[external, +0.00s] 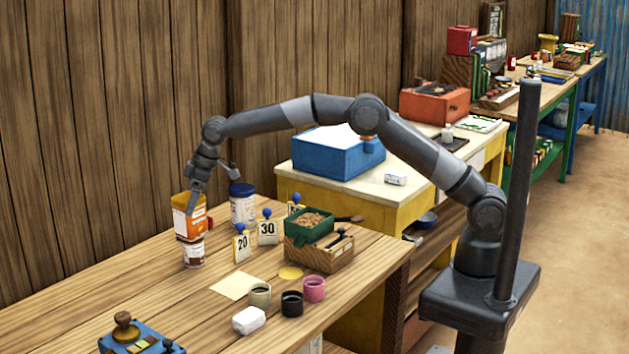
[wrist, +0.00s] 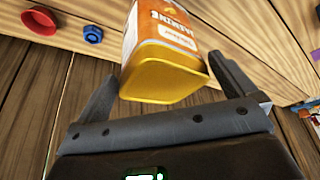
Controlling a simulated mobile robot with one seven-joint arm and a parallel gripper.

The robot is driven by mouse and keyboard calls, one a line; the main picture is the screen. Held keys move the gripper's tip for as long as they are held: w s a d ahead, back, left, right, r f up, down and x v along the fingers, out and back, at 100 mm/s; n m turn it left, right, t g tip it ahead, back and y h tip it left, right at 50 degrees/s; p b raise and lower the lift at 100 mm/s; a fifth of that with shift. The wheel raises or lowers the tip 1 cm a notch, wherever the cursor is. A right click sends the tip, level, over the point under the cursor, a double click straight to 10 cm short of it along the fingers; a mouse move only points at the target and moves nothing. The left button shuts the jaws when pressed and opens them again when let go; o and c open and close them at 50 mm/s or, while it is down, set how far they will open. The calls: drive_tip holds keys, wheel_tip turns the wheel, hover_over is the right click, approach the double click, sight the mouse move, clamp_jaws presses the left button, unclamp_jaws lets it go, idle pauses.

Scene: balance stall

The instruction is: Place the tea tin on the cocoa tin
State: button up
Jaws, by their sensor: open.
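The tea tin (external: 188,218), orange and white with a yellow top, stands on the cocoa tin (external: 194,252), which is brown and white and rests on the wooden table. They look stacked and touching, with the tea tin perhaps slightly off-centre to the left. My gripper (external: 195,200) is at the upper part of the tea tin, coming from above. In the wrist view the tea tin (wrist: 165,45) shows its yellow end and orange label between my gripper's (wrist: 166,85) spread fingers, with gaps visible. The cocoa tin is not clearly seen there.
A blue-lidded jar (external: 242,205) stands right behind the tins. A green tray (external: 308,229) on a wooden box lies farther right. The table left of the tins is clear.

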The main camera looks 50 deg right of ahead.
drive_tip(key=v, duration=1)
drive_tip(key=s+d+r+m, duration=0.1)
drive_tip(key=s+d+r, duration=0.3)
drive_tip(key=d, duration=0.3)
drive_tip(key=s+d+r+m+t+h, duration=0.1)
drive_tip(key=s+d+r, duration=0.2)
drive_tip(key=s+d, duration=0.3)
drive_tip(key=s+d+r+m, duration=0.1)
drive_tip(key=s+d+r, duration=0.25)
drive_tip(key=d, duration=0.45)
drive_tip(key=s+d+f+m+t+h, duration=0.15)
drive_tip(key=s+d+m, duration=0.25)
drive_tip(key=s+d, duration=1.15)
drive_tip(key=s+d+f+m, duration=0.1)
drive_tip(key=s+d+f, duration=0.1)
drive_tip(key=s, duration=0.4)
drive_tip(key=s+d+f+m, duration=0.1)
drive_tip(key=s+d+f, duration=0.1)
drive_tip(key=s+f, duration=0.3)
drive_tip(key=s, duration=0.2)
drive_tip(key=shift+s+h, duration=0.3)
drive_tip(key=shift+h, duration=0.05)
